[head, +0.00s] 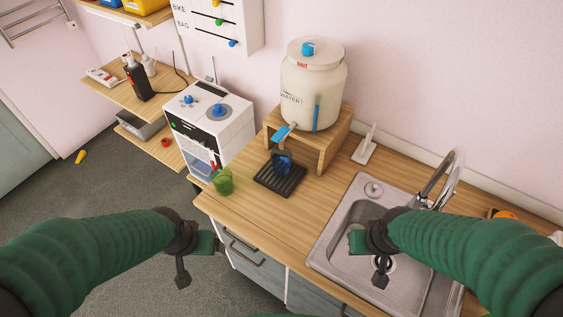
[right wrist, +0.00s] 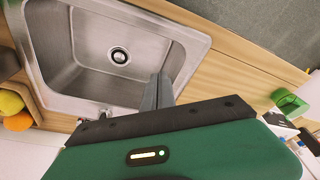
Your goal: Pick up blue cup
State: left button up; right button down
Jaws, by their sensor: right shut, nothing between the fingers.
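The blue cup (head: 282,160) stands on a black slatted drip tray (head: 280,180) on the wooden counter, below the tap of the white water dispenser (head: 312,86). My left gripper (head: 183,277) is in front of the counter at lower left, well apart from the cup; its fingers are too small and dark to tell open from shut. My right gripper (head: 380,279) is over the sink, to the right of and nearer than the cup. In the right wrist view its grey fingers (right wrist: 158,91) are together and empty. I cannot make out the cup in that view.
The sink (head: 335,222) with its faucet (head: 436,178) is at right. A green pot-like object (head: 223,181) stands left of the tray, near the counter edge. A white machine (head: 210,125) stands behind it. Bare counter (head: 300,210) lies between tray and sink.

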aim_at(280, 169)
jog(key=j+u, duration=0.3)
jog(key=u, duration=0.3)
jog(key=i+j+u, duration=0.1)
jog(key=i+u, duration=0.3)
jog(key=k, duration=0.05)
